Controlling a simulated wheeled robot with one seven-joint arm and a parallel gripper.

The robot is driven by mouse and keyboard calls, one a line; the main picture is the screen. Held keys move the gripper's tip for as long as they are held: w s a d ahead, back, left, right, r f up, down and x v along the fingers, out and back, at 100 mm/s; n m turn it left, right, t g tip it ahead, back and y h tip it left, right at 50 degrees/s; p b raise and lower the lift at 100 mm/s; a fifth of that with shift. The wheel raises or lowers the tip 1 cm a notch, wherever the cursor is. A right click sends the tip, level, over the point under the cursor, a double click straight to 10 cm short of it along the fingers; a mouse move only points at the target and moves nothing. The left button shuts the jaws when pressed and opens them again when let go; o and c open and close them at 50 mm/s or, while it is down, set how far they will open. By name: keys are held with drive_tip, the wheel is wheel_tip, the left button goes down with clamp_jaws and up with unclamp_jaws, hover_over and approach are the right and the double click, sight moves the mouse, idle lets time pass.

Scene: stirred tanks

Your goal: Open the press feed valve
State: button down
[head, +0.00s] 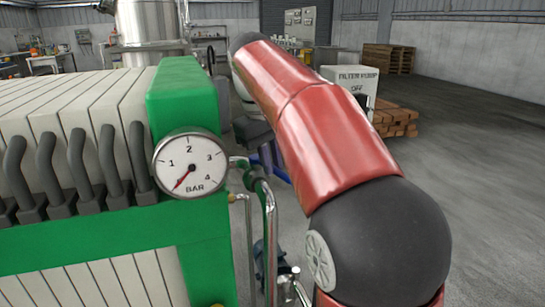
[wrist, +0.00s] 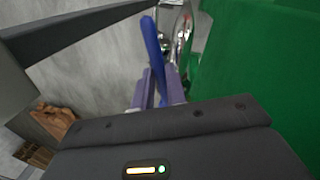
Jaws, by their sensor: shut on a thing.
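The valve's blue lever handle (wrist: 151,40) stands out from shiny metal pipework (wrist: 182,30) in the wrist view. My gripper (wrist: 160,84) has its purple-grey fingers shut on the near part of this handle. In the head view my red and black arm reaches down past the green press (head: 187,92), and the gripper is mostly hidden behind it. Bent metal pipes (head: 268,225) run beside the press frame. The valve body cannot be seen clearly.
A pressure gauge (head: 190,163) on the press has its needle near the low end. A filter pump box (head: 352,82) reading OFF stands behind my arm, with wooden pallets (head: 393,120) nearby. The green press wall (wrist: 260,75) is close on the gripper's right. Open floor lies right.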

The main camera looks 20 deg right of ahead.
drive_tip(key=c, duration=1.4)
unclamp_jaws()
drive_tip(key=shift+r, duration=0.1)
wheel_tip(320, 180, up, 7)
drive_tip(key=a+p, duration=0.1)
drive_tip(key=shift+s+a+r+p, duration=0.2)
drive_tip(key=shift+s+a+p, duration=0.1)
drive_tip(key=shift+p, duration=0.1)
drive_tip(key=shift+s+d, duration=0.1)
drive_tip(key=s+d+f+m+t+y, duration=0.1)
drive_tip(key=s+f+m+t, duration=0.3)
drive_tip(key=s+f, duration=1.7)
drive_tip(key=shift+d+f+t+y, duration=0.3)
drive_tip(key=shift+f+t+y, duration=0.15)
drive_tip(key=shift+f, duration=0.4)
